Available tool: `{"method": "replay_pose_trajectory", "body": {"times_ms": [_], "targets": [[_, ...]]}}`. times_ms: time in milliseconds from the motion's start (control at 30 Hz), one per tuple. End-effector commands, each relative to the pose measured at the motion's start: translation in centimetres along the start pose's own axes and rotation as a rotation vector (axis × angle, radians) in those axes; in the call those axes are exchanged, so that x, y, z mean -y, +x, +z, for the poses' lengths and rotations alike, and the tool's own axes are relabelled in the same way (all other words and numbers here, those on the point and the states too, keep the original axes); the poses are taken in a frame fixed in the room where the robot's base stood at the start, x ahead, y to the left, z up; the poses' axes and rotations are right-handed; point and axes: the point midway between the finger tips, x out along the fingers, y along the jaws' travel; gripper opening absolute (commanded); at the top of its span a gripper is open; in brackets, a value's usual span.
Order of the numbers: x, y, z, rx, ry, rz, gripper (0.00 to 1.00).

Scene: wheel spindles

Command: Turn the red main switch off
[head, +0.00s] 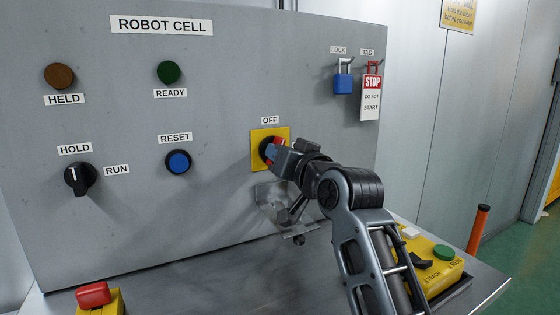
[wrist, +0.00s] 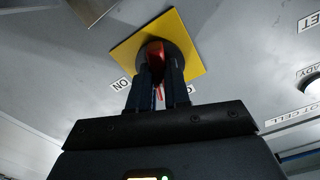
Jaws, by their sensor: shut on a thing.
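The red main switch (head: 279,141) sits on a yellow square plate (head: 256,150) on the grey panel, under an OFF label (head: 270,120). My gripper (head: 276,149) reaches it from the lower right and is shut on its red handle. In the wrist view, the red handle (wrist: 156,56) stands between the two fingers (wrist: 157,83) in front of a dark round base. An ON label (wrist: 121,84) shows beside the yellow plate (wrist: 190,44). A second label is mostly hidden by a finger. The handle's exact angle is hard to tell.
A clear cover (head: 275,205) hangs below the switch, close to my gripper. A blue padlock (head: 343,83) and a STOP tag (head: 371,95) hang at upper right. A black HOLD/RUN knob (head: 80,178) and blue reset button (head: 178,162) are left. A yellow control box (head: 440,277) stands lower right.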

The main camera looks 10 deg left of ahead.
Motion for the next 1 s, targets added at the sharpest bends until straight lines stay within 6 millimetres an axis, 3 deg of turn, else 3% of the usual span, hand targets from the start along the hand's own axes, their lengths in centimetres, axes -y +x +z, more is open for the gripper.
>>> {"method": "replay_pose_trajectory", "body": {"times_ms": [500, 1000], "targets": [[-0.17, -0.01, 0.26, 0.004, -0.335, 0.002, 0.00], [-0.11, 0.00, 0.22, 0.005, -0.396, 0.001, 0.00]]}}
